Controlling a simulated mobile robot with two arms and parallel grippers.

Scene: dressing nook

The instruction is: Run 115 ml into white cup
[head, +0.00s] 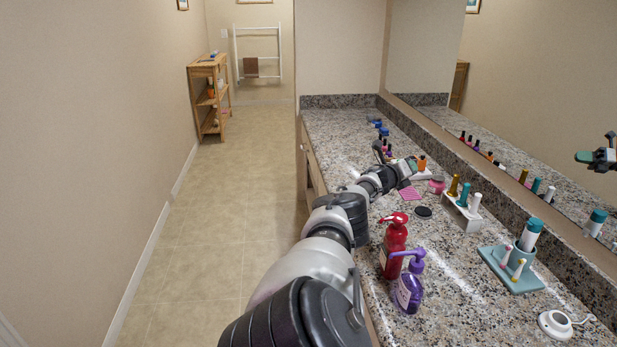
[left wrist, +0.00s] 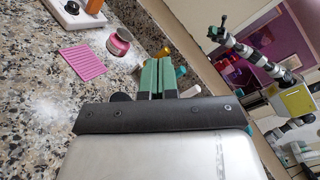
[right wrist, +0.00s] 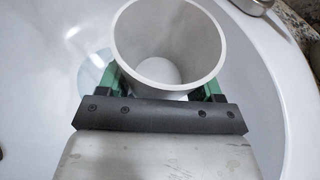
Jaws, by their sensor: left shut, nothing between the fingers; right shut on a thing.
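The white cup (right wrist: 166,45) is in the right wrist view, with its open mouth toward the camera and no clear sign of liquid inside. My right gripper (right wrist: 163,88) is shut on it, one green finger at each side. The cup is over a white basin (right wrist: 270,70). A metal piece (right wrist: 255,5), perhaps part of a tap, shows at the top edge. My left gripper (head: 408,167) is over the far part of the granite counter. In the left wrist view its green fingers (left wrist: 158,78) are together and empty. The right gripper is outside the head view.
A pink mat (head: 409,194) and pink jar (head: 437,184) lie near my left gripper. A mirror runs along the right.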

